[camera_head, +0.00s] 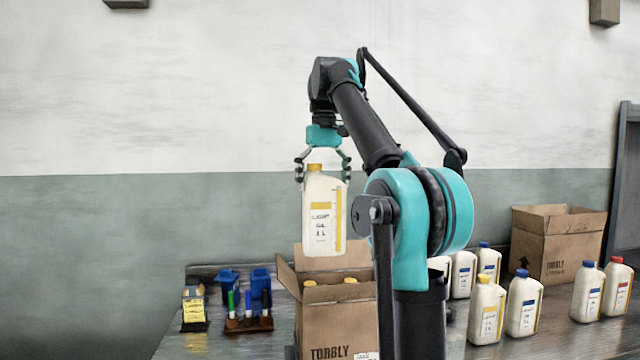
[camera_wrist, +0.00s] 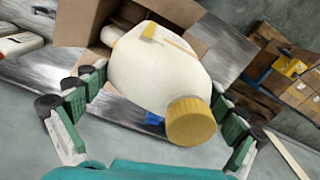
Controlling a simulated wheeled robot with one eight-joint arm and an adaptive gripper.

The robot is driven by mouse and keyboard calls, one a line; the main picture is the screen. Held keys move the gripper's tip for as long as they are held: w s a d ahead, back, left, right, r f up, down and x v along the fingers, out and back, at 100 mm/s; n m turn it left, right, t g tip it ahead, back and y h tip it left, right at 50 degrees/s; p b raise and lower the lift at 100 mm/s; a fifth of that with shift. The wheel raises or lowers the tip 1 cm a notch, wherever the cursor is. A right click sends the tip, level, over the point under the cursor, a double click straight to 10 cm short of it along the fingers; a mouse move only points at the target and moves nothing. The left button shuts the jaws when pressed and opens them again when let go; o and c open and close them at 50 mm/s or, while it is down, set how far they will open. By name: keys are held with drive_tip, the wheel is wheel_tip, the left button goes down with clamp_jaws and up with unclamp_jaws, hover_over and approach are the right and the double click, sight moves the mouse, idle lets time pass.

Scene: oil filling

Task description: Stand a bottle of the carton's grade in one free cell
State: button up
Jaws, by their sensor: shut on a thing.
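My gripper (camera_head: 322,168) is shut on a cream bottle (camera_head: 323,215) with a yellow cap and a yellow label reading "LIGHT OIL 1 L". The bottle hangs upright above the open front carton (camera_head: 338,322), marked TORBLY. Yellow caps (camera_head: 350,281) show inside that carton; its cells are mostly hidden by the flaps and walls. In the wrist view the held bottle (camera_wrist: 160,70) lies between the fingers (camera_wrist: 150,120), with the open carton (camera_wrist: 85,20) behind it.
Several bottles with blue, yellow and red caps stand on the table right of my arm, including a yellow-capped one (camera_head: 486,310). Another open carton (camera_head: 556,245) stands at the back right. A marker rack (camera_head: 248,323), blue items (camera_head: 260,283) and a yellow-fronted device (camera_head: 194,308) lie left of the front carton.

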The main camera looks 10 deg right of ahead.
drive_tip(key=shift+w+f, duration=0.25)
drive_tip(key=shift+w, duration=0.05)
drive_tip(key=shift+f, duration=3.55)
